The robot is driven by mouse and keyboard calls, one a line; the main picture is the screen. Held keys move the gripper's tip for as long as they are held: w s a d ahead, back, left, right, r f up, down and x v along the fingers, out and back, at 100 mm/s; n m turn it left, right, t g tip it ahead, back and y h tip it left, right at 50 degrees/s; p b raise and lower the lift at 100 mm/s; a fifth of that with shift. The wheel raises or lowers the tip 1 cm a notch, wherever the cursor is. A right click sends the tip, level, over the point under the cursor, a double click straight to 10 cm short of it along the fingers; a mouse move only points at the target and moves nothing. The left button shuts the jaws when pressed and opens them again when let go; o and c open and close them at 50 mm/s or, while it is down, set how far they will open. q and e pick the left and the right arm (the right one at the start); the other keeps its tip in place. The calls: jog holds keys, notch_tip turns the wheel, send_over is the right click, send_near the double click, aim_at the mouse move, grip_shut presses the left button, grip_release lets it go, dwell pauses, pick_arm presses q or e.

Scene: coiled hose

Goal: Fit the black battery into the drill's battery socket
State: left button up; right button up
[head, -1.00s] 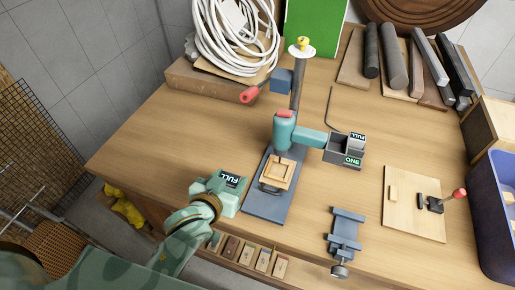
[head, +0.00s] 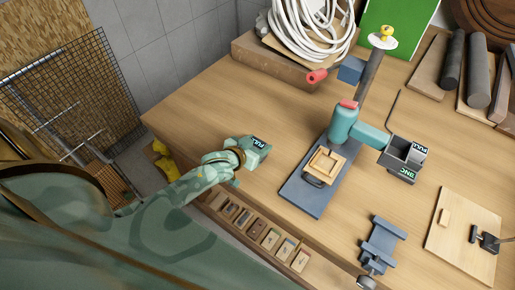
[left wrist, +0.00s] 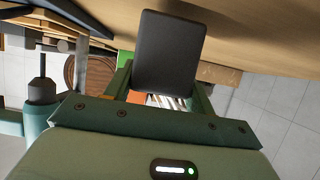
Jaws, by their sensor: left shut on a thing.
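My left gripper (head: 257,147) is over the table's left part, to the left of the drill stand. It is shut on the black battery (left wrist: 168,52), which stands out as a plain dark block in the left wrist view. The teal drill (head: 343,124) is held upright on a blue-grey stand. Its handle points right to a dark grey open box (head: 398,158), apparently the battery socket, with lettered labels. The battery is apart from it. My right gripper is not in view.
A wooden block (head: 325,163) sits on the stand's base (head: 306,196) below the drill. A dark post (head: 369,76) rises behind the drill. A blue-grey vise (head: 381,243) is at the front edge. A coiled white hose (head: 310,25) lies at the back. Table left of the stand is clear.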

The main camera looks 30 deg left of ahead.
pick_arm(q)
jog(key=shift+f+p, duration=0.35)
jog(key=shift+f, duration=0.1)
jog(key=shift+d+f, duration=0.1)
jog(key=shift+f, duration=0.05)
jog(key=shift+f, duration=0.25)
jog(key=o, duration=1.2)
